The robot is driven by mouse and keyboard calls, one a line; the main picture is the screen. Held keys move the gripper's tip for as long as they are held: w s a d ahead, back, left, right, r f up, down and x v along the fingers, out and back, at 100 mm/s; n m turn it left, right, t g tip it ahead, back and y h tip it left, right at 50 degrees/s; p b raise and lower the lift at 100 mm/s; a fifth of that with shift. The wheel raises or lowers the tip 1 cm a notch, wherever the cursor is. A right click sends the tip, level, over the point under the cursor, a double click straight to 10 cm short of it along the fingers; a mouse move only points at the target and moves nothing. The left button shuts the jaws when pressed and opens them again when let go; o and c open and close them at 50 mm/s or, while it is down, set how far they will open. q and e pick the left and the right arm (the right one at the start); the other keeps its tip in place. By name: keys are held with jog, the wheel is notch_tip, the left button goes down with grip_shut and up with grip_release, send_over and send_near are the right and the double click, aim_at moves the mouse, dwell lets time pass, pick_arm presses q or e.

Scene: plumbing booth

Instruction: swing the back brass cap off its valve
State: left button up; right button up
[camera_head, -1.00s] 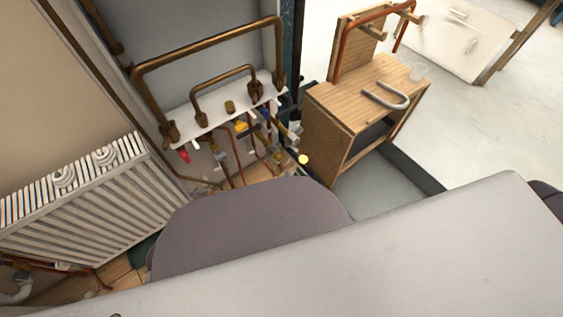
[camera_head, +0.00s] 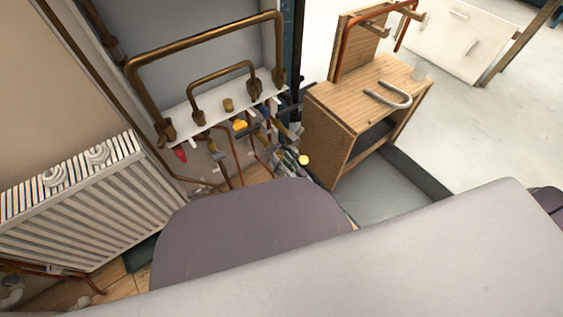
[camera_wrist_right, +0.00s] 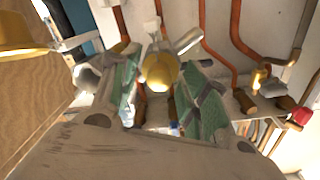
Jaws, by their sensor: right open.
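In the head view one yellow brass cap (camera_head: 240,125) sits below the white shelf, and another yellow cap (camera_head: 304,160) is nearer and lower. My right gripper (camera_head: 290,157) is small there, among the valves beside the nearer cap. In the right wrist view my right gripper (camera_wrist_right: 163,95) is open, with a green pad on each finger. A yellow cap (camera_wrist_right: 160,72) on a pale valve shows between the fingers; I cannot tell whether they touch it. My left gripper is not in view.
Copper pipes (camera_wrist_right: 245,40) run behind the valves. A red handle (camera_head: 181,155) is at the left of the valve row. A wooden cabinet (camera_head: 325,130) stands close on the right, and a white radiator (camera_head: 85,205) is at the left.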

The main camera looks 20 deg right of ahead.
jog(key=shift+a, duration=0.1)
grip_shut()
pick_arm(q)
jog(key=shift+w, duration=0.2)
pick_arm(e)
jog(key=shift+s, duration=0.15)
